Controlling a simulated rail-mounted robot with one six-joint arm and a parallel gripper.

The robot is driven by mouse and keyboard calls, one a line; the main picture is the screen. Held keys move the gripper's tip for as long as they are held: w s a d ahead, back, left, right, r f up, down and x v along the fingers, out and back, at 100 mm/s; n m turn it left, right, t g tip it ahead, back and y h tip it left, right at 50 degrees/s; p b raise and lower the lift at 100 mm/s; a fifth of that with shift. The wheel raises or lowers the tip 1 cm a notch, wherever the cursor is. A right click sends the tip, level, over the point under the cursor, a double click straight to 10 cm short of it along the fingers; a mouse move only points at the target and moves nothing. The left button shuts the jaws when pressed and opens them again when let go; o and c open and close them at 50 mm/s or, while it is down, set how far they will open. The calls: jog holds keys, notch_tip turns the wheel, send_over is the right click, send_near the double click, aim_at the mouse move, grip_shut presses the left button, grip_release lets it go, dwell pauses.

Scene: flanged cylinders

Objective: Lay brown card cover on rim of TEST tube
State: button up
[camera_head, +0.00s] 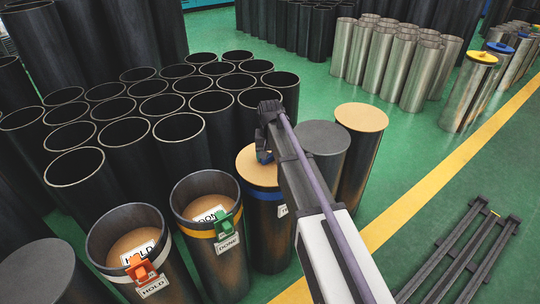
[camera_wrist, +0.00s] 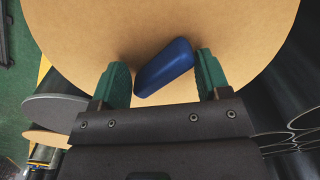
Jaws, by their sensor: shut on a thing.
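A brown card cover (camera_head: 252,172) lies at the top of a dark tube (camera_head: 266,235) with a blue band. It looks level and at the rim; whether it touches all round is hidden by my arm. The tube's white tag (camera_head: 283,210) is mostly hidden and I cannot read it. In the wrist view the card cover (camera_wrist: 200,20) fills the upper middle, with a blue grip block (camera_wrist: 165,67) on it. My gripper (camera_wrist: 163,80) has its green fingers on either side of this block and is shut on it. It also shows in the head view (camera_head: 264,156), above the cover.
Left of it stand a DONE tube (camera_head: 223,262) with a green clip and a HOLD tube (camera_head: 163,285) with an orange clip, each with a brown disc inside. A grey-topped tube (camera_head: 322,137) and a brown-topped tube (camera_head: 361,117) stand close right. Open black tubes (camera_head: 180,128) crowd behind.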

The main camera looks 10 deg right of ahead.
aim_at(270, 154)
jog(key=o, duration=1)
jog(key=shift+r, duration=0.15)
notch_tip(270, 154, up, 11)
jog(key=p, duration=1.1)
jog(key=shift+f, duration=0.2)
jog(key=s+r+n+p, duration=0.1)
jog(key=s+n, duration=0.2)
jog(key=s, duration=2.4)
jog(key=r+p, duration=0.4)
jog(key=w+r+p, duration=0.1)
jog(key=r+p, duration=0.8)
jog(key=shift+w+r, duration=0.15)
jog(key=shift+r, duration=0.15)
